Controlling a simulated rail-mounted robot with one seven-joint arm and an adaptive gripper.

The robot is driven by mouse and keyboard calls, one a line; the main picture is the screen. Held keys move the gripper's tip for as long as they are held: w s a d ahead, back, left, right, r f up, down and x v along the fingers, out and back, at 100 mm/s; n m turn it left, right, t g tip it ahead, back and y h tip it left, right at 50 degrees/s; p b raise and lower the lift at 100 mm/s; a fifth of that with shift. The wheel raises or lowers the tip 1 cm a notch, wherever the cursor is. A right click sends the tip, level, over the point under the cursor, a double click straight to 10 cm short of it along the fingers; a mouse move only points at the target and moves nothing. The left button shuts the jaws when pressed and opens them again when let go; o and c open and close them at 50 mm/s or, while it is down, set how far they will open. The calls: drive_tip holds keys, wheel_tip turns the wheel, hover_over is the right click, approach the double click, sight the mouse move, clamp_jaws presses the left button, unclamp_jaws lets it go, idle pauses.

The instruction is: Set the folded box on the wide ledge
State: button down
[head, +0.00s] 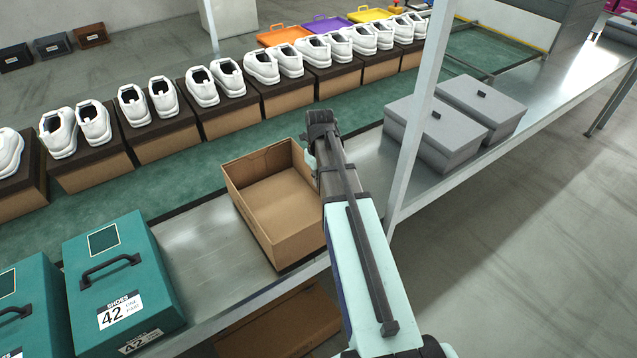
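An open, empty brown cardboard box (256,225) is upright at the middle of the head view, over the grey metal ledge (205,250). I cannot tell for sure whether its base rests on the ledge. Its front lower corner appears close to the ledge's front edge. My gripper (312,150) is at the box's right side, near the far right corner. The arm covers the box's right wall. The fingers are mostly hidden, so whether they grip the wall cannot be seen.
Teal shoe boxes (122,272) stand left on the ledge; grey lidded boxes (440,130) stand right. A pale post (418,125) rises beside my arm. Behind runs a green belt (190,165) with white shoes on boxes. Another brown box (290,325) lies below. Bare ledge shows left of the open box.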

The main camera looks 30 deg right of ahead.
drive_tip(key=shift+f, duration=1)
drive_tip(key=c, duration=1.3)
unclamp_jaws()
drive_tip(key=shift+d+r+b, duration=0.1)
drive_tip(key=shift+r+b, duration=0.95)
drive_tip(key=shift+r, duration=5.05)
